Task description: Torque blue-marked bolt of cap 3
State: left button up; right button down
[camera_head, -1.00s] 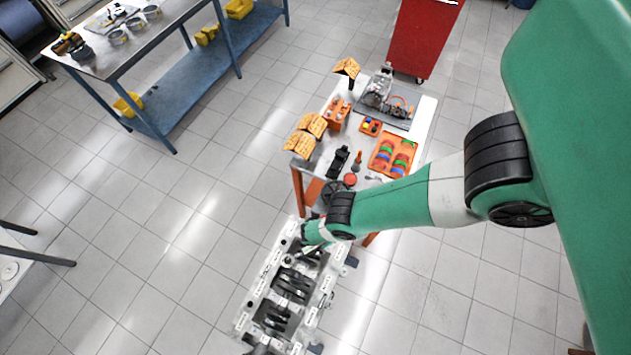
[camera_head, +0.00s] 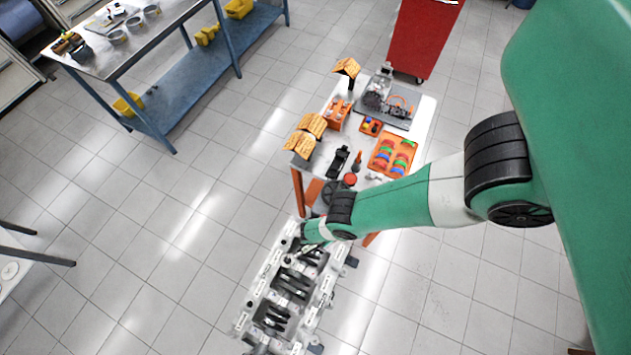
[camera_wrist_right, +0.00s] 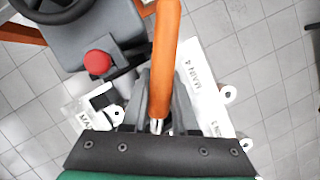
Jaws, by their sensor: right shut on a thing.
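The engine block (camera_head: 262,276) lies on a stand low in the head view, with black parts in its open bays. In the right wrist view a label reading MAIN 4 (camera_wrist_right: 194,76) shows on the block. My right gripper (camera_head: 312,240) is over the block's far end. It is shut on an orange-handled tool (camera_wrist_right: 165,50), whose handle runs up through the wrist view. The tool's working end is hidden. I cannot make out cap 3 or its blue-marked bolt. My left gripper is not in view.
A grey box with a red button (camera_wrist_right: 97,63) and a black handwheel (camera_wrist_right: 50,8) sits close beside the block. Beyond stands a white-topped table (camera_head: 427,112) with an orange tray (camera_head: 377,166) and other parts. A blue-framed bench (camera_head: 190,95) is at upper left. Floor left of the block is clear.

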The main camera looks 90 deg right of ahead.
jog(key=shift+r, duration=0.25)
dwell(0.8)
jog(key=shift+d, duration=0.1)
dwell(1.5)
